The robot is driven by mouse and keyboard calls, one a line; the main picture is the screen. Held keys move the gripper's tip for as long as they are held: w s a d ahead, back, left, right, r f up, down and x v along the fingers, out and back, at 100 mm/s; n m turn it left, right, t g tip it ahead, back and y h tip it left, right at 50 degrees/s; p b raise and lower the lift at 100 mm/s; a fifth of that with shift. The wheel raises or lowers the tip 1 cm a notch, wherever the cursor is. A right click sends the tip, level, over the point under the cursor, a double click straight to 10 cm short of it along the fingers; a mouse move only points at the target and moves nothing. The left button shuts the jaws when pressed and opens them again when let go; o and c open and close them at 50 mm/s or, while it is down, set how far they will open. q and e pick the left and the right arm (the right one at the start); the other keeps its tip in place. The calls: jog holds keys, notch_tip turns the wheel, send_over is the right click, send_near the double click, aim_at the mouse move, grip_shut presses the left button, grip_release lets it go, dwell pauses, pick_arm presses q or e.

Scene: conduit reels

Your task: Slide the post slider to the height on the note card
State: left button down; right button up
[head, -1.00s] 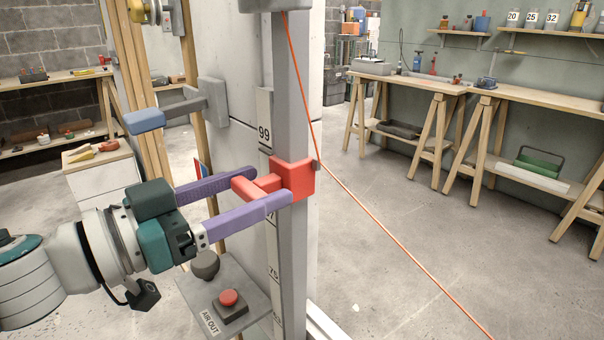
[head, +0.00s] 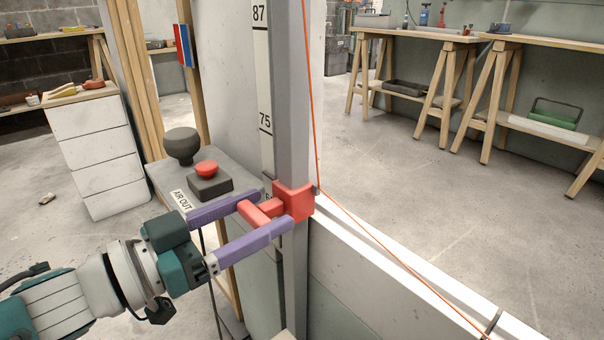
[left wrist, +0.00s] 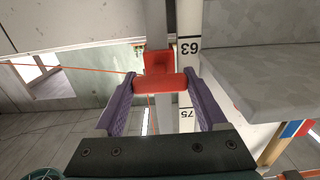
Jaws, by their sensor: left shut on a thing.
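The red post slider (head: 298,202) sits around the grey upright post (head: 292,110), and its red handle points to the left. My left gripper (head: 268,208) has its two purple fingers shut on the handle. In the left wrist view the slider (left wrist: 158,62) and its crossbar show between the fingers (left wrist: 160,84). The white height scale (head: 265,75) beside the post reads 87 and 75 above the slider. The wrist view shows the slider close to the 63 mark (left wrist: 190,48). I cannot make out a note card. My right gripper is not in view.
A grey shelf (head: 225,165) left of the post carries a red button (head: 206,168), a dark knob (head: 182,145) and an "AIR OUT" label. An orange line (head: 385,250) runs down past the post. Workbenches (head: 430,38) stand behind at right, with open floor before them.

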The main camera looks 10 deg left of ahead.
pick_arm(q)
notch_tip(320, 180, down, 7)
jog(key=b, duration=0.4)
jog(key=shift+r, duration=0.15)
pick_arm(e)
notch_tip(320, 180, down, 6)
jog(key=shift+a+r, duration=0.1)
pick_arm(q)
jog(key=shift+s+a+f, duration=0.1)
jog(key=shift+f, duration=0.1)
jog(key=shift+c, duration=1.5)
grip_release()
jog(key=o, duration=0.3)
jog(key=shift+r, duration=0.1)
jog(key=shift+r, duration=0.1)
